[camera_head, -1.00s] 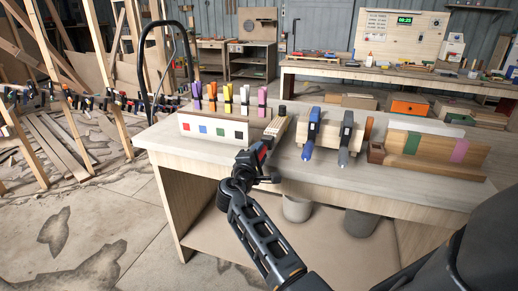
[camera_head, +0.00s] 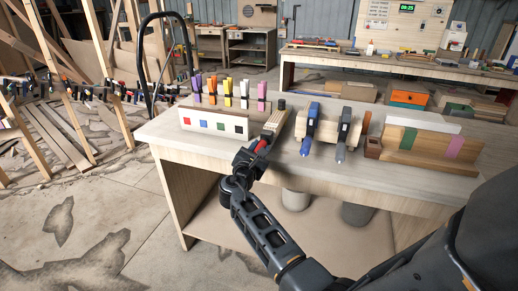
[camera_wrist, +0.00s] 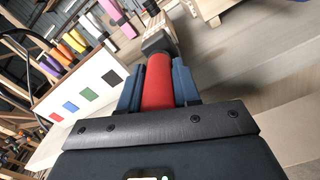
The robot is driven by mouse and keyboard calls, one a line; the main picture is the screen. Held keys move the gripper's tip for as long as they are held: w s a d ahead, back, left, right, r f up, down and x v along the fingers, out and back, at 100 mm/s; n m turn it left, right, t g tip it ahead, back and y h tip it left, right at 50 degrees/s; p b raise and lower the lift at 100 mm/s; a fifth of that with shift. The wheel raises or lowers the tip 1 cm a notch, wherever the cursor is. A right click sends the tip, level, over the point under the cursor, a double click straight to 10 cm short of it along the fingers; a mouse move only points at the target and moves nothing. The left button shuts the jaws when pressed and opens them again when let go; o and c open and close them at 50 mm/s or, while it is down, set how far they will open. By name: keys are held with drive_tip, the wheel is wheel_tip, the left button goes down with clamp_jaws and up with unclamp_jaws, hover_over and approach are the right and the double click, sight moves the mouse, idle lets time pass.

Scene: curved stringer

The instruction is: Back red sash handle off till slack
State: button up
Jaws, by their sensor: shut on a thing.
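The red handle (camera_wrist: 158,82) of the sash clamp sits between the two blue finger pads of my gripper (camera_wrist: 158,90) in the wrist view. The pads are closed on it from both sides. A dark collar lies just beyond the handle's far end. In the head view my gripper (camera_head: 252,158) is at the front edge of the bench, and a bit of red shows at its tip. I cannot tell whether the clamp is tight or slack.
A white board with coloured squares (camera_head: 212,122) stands left of my gripper, with several coloured clamps behind it. A blue-handled clamp (camera_head: 308,132) and a grey-handled clamp (camera_head: 343,136) stand to the right. A wooden block with green and pink bands (camera_head: 430,143) lies farther right.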

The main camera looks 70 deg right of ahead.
drive_tip(key=shift+a+f+n, duration=0.1)
drive_tip(key=shift+f+n, duration=0.05)
drive_tip(key=shift+n, duration=0.95)
drive_tip(key=o, duration=1)
drive_tip(key=shift+o, duration=0.2)
drive_tip(key=a+b, duration=0.1)
drive_tip(key=a, duration=0.6)
drive_tip(key=shift+s+a, duration=0.3)
drive_tip(key=shift+a, duration=0.05)
